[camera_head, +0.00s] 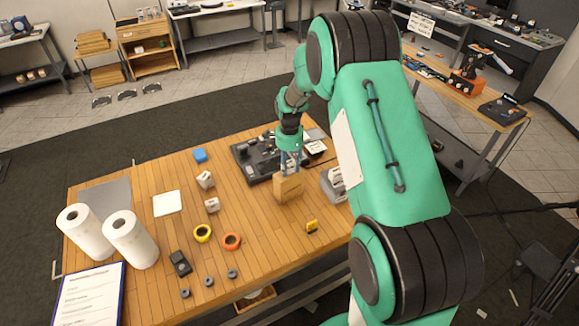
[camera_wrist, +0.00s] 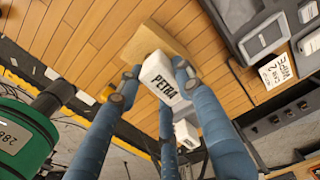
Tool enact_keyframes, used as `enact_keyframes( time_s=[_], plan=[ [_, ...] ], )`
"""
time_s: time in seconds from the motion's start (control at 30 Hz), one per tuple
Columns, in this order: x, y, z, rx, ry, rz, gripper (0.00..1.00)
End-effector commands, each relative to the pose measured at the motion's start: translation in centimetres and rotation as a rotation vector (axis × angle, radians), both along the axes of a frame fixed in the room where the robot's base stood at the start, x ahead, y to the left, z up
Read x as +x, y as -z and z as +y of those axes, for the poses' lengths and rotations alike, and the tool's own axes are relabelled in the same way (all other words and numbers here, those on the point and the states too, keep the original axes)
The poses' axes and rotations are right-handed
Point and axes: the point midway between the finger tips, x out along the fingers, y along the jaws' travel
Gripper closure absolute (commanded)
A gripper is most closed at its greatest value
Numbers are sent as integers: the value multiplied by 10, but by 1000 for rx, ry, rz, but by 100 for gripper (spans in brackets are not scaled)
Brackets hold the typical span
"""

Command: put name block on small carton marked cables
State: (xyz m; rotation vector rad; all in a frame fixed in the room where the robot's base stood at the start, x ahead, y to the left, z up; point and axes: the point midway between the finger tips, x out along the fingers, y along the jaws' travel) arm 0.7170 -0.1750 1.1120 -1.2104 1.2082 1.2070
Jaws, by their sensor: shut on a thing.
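The name block (camera_wrist: 163,82) is white with "PETRA" in dark letters, in the wrist view. In the head view my gripper (camera_head: 290,168) is right at the top of a small tan carton (camera_head: 288,188) near the right of the wooden table. In the wrist view the carton (camera_wrist: 150,42) shows just behind the block, partly hidden by it. I cannot tell whether the block touches the carton's top. No marking on the carton is readable.
A black board with parts (camera_head: 262,158) lies just behind the carton, and a grey device (camera_head: 333,184) stands close to its right. White blocks (camera_head: 206,180), tape rolls (camera_head: 232,241) and paper towel rolls (camera_head: 131,240) stand to the left. The table in front of the carton is mostly clear.

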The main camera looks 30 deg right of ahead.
Motion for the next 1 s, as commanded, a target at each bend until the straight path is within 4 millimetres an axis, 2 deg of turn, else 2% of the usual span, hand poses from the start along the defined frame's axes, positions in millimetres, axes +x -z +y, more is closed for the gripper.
enact_keyframes(
  time_s=[0.43, 0.47, 0.53, 0.57, 1.0],
  plan=[
    [0, 4, 0, 0, 0, -1, 90],
    [0, 5, 0, 0, 0, -1, 62],
    [0, 4, 0, 0, 0, -1, 48],
    [0, 4, 0, 0, 0, -1, 45],
    [1, -1, 0, 0, 0, -2, 45]
  ],
)
